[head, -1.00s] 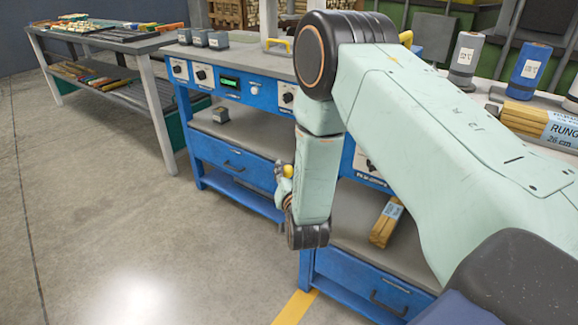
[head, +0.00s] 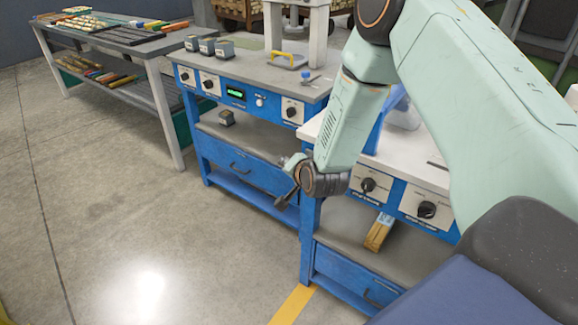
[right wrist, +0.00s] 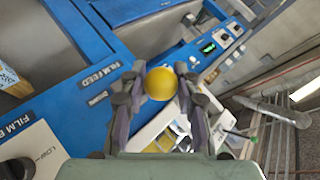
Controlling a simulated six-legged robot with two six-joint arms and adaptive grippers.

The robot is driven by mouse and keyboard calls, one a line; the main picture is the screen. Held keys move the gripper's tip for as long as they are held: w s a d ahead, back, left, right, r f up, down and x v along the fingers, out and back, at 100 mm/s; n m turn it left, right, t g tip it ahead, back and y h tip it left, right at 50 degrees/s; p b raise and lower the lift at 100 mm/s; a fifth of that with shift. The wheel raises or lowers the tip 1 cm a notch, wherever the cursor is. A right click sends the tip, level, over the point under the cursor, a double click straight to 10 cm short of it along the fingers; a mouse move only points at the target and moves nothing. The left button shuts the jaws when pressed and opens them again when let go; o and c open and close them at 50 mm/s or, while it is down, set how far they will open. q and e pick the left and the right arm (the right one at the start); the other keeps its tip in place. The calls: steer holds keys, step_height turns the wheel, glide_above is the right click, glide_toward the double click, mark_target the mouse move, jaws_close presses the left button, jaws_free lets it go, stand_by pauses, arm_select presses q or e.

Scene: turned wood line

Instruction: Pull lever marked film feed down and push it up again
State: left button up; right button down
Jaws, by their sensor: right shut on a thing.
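In the right wrist view a yellow ball knob (right wrist: 160,84) sits between the two fingers of my right gripper (right wrist: 158,92), which is shut on it. A plate marked FILM FEED (right wrist: 102,76) is on the blue panel just left of the knob. The lever's shaft is hidden behind the knob and fingers. In the head view my right gripper (head: 290,178) is in front of the blue bench, at its left front corner, and the knob is hidden there. My left gripper is in neither view.
A blue bench with dials (head: 262,100) stands left of the gripper. A nearer panel with dials (head: 370,187) is to its right, above a shelf holding a wooden bundle (head: 378,232). A grey rack table (head: 110,50) is far left. The floor in front is clear.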

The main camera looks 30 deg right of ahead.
steer(key=shift+w+d+r+y+p, duration=0.15)
steer(key=shift+d+r+p, duration=0.1)
steer(key=shift+r, duration=0.25)
steer(key=shift+w+d+r+y+p, duration=0.1)
steer(key=shift+w+r+y+p, duration=0.1)
steer(key=shift+r, duration=0.25)
steer(key=shift+w+d+r+p, duration=0.1)
steer(key=shift+d+r+p, duration=0.1)
steer(key=shift+r+p, duration=0.2)
steer(key=shift+r, duration=0.1)
steer(key=shift+d, duration=0.1)
steer(key=c, duration=1.4)
jaws_free()
steer(key=shift+m, duration=0.3)
steer(key=o, duration=0.4)
steer(key=shift+s, duration=0.3)
steer(key=v, duration=1.1)
steer(key=shift+s+a+r, duration=0.2)
steer(key=shift+s+r, duration=0.05)
